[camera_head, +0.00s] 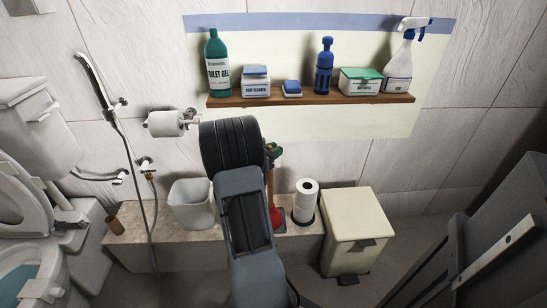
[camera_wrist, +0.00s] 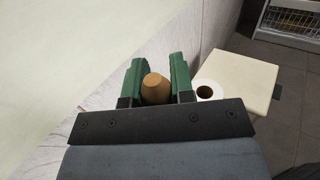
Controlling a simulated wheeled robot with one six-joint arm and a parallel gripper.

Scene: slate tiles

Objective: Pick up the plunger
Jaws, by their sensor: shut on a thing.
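The plunger (camera_head: 276,216) stands on the stone ledge in the head view, its red cup low down and its wooden handle rising beside my arm. Much of it is hidden behind my arm. In the wrist view the round wooden end of the plunger's handle (camera_wrist: 156,88) sits between the two green fingers of my gripper (camera_wrist: 160,82). My gripper is shut on the handle near its top. In the head view the green fingertips of my gripper (camera_head: 272,152) show just right of my arm. I cannot tell whether the cup touches the ledge.
On the ledge (camera_head: 150,250) a white bin (camera_head: 191,204) stands left of my arm and a toilet roll stand (camera_head: 305,200) stands right of the plunger. A cream pedal bin (camera_head: 354,232) is further right. A shelf (camera_head: 310,98) with bottles is above. A toilet (camera_head: 40,200) is at left.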

